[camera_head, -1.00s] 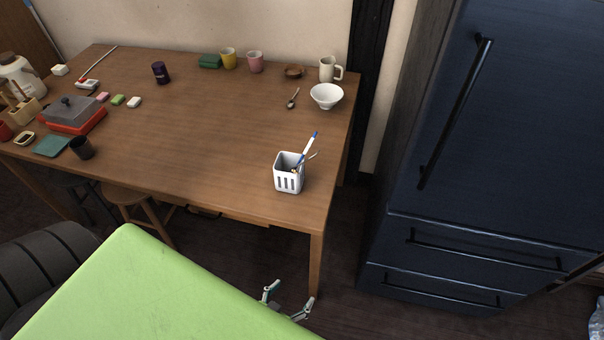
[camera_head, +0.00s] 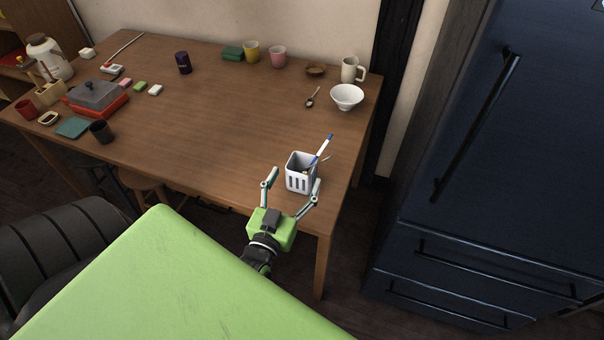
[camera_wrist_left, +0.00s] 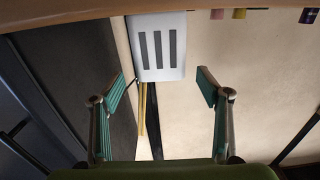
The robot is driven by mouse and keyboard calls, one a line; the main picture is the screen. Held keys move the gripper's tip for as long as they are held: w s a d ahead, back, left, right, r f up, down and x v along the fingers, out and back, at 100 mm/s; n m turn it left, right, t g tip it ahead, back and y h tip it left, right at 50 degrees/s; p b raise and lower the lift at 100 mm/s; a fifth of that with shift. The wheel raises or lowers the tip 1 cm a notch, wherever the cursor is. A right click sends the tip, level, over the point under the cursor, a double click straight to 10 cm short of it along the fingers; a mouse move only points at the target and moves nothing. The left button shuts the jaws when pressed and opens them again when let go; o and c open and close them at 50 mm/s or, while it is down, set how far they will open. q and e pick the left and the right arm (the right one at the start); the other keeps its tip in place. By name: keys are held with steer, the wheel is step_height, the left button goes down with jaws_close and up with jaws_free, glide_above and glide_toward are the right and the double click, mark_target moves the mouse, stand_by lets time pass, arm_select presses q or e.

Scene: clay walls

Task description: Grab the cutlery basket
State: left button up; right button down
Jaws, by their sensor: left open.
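The cutlery basket (camera_head: 299,181) is a white slotted holder standing upright near the front right corner of the wooden table. A blue-and-white utensil and other thin items stick out of its top. My left gripper (camera_head: 294,182) is open, with its fingers reaching toward the basket's near side. In the left wrist view the basket (camera_wrist_left: 158,48) shows ahead of the open left gripper (camera_wrist_left: 162,85), roughly between the fingers but beyond their tips. Nothing is held. My right gripper is not in view.
The wooden table (camera_head: 215,115) has a clear middle. A white bowl (camera_head: 347,97), a spoon (camera_head: 312,97) and a mug (camera_head: 351,70) stand behind the basket. A red-based grey-lidded dish (camera_head: 96,98) is at the left. A dark fridge (camera_head: 470,140) stands at the right.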

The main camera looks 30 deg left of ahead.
mark_target(306, 155)
arm_select(q)
steer(key=p+x, duration=0.1)
steer(key=x, duration=0.5)
steer(key=shift+r, duration=0.15)
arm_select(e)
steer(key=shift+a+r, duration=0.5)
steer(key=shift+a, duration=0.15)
arm_select(q)
steer(key=c, duration=0.9)
steer(key=shift+c, duration=1.4)
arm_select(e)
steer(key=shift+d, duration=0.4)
